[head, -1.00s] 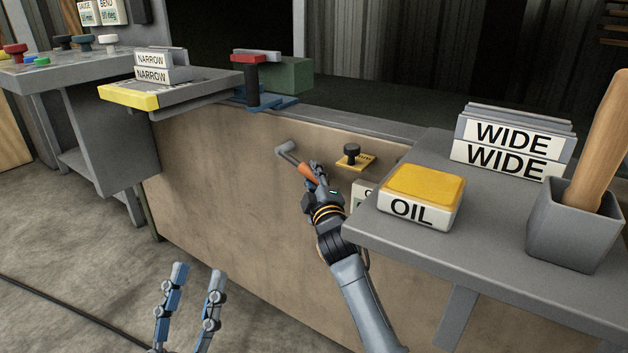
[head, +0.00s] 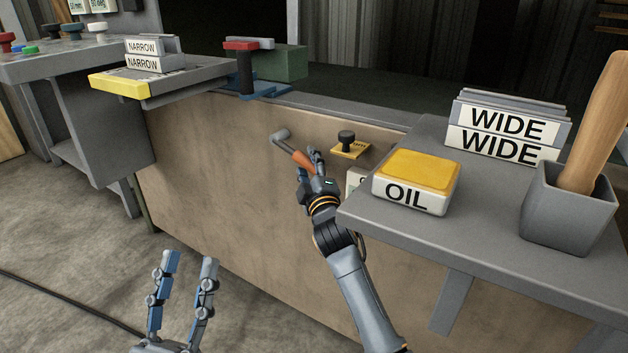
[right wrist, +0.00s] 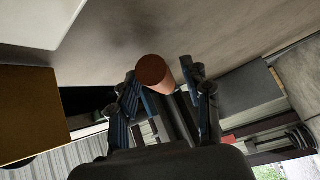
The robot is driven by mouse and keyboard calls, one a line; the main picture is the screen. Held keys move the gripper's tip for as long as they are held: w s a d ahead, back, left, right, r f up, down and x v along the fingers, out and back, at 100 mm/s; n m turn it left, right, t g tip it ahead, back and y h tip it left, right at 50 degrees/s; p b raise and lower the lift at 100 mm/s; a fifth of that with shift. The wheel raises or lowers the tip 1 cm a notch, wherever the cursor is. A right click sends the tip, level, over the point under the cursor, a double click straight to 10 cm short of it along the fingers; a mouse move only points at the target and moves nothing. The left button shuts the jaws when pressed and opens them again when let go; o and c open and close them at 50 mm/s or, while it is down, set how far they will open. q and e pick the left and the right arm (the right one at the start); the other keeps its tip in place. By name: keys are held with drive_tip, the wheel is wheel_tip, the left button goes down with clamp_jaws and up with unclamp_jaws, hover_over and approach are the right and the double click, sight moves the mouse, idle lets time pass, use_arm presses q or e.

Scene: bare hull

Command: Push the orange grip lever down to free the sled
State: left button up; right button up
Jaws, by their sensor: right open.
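The orange grip lever (head: 303,160) sticks out from the tan front panel on a grey arm, slanting down to the right. My right gripper (head: 309,164) is open at the grip's lower end. In the right wrist view, the round end of the orange grip (right wrist: 155,72) shows between the open fingers of my right gripper (right wrist: 163,74), nearer the left finger. I cannot tell whether either finger touches it. My left gripper (head: 190,258) is open and empty at the lower left, away from the panel. No sled can be clearly told apart.
A black knob on a yellow plate (head: 350,150) sits right of the lever. A grey shelf (head: 480,230) with an OIL block (head: 414,190), WIDE blocks (head: 503,140) and a handled grey holder (head: 567,215) overhangs at right. A red-topped clamp (head: 245,70) stands on the bench.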

drive_tip(key=v, duration=1.1)
drive_tip(key=shift+s, duration=0.15)
drive_tip(key=shift+c, duration=0.2)
